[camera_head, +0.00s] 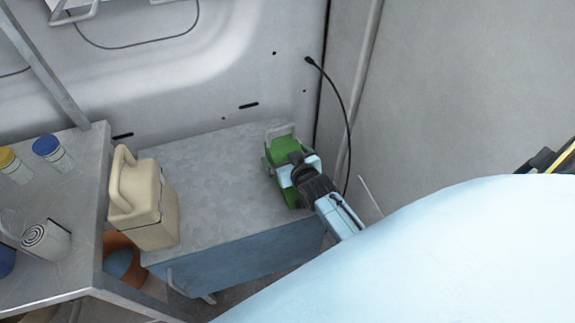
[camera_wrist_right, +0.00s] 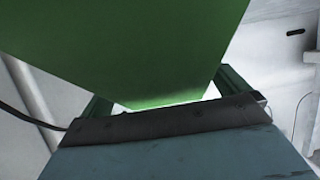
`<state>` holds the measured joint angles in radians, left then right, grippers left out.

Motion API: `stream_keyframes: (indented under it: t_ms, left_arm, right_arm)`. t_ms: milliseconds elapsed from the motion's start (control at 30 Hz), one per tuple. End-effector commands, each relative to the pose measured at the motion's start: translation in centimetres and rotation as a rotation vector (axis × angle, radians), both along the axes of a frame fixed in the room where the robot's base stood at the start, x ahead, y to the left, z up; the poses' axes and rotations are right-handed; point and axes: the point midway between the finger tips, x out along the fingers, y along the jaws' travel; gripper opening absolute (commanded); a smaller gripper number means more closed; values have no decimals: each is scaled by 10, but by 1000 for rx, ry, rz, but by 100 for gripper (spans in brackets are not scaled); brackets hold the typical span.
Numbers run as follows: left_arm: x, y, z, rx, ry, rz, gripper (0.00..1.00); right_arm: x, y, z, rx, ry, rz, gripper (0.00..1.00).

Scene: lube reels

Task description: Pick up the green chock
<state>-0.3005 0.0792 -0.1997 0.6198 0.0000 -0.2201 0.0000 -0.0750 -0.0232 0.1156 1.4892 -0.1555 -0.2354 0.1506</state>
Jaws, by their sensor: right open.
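The green chock (camera_head: 285,145) stands on the back right of a grey-topped chest, with a pale handle at its top. My right gripper (camera_head: 296,172) is at the chock's front side and hides part of it. In the right wrist view the green chock (camera_wrist_right: 130,45) fills the upper middle, close in front of the open jaws (camera_wrist_right: 165,103). I cannot tell whether the fingers touch it. My left gripper is not in view.
A cream jug (camera_head: 150,205) stands at the chest's left end. The grey chest top (camera_head: 215,165) is clear between jug and chock. A metal shelf (camera_head: 80,250) at left holds bottles and a roll. A black cable (camera_head: 348,125) hangs by the wall behind my right gripper.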

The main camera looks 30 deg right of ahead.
Motion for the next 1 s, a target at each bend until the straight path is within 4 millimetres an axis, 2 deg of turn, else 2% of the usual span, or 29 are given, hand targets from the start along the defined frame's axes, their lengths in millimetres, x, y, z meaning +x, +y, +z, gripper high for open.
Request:
stream_keyframes:
  t_ms: [100, 333, 867, 1000]
  left_arm:
    - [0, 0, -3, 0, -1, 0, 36]
    - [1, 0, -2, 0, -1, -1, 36]
    - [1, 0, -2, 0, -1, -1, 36]
    - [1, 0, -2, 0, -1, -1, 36]
  right_arm:
    - [8, -1, -4, 0, 0, 0, 100]
    - [9, -1, -4, 0, 1, 0, 100]
    - [8, -1, -4, 0, 1, 0, 32]
    - [10, -1, -1, -1, -7, 1, 31]
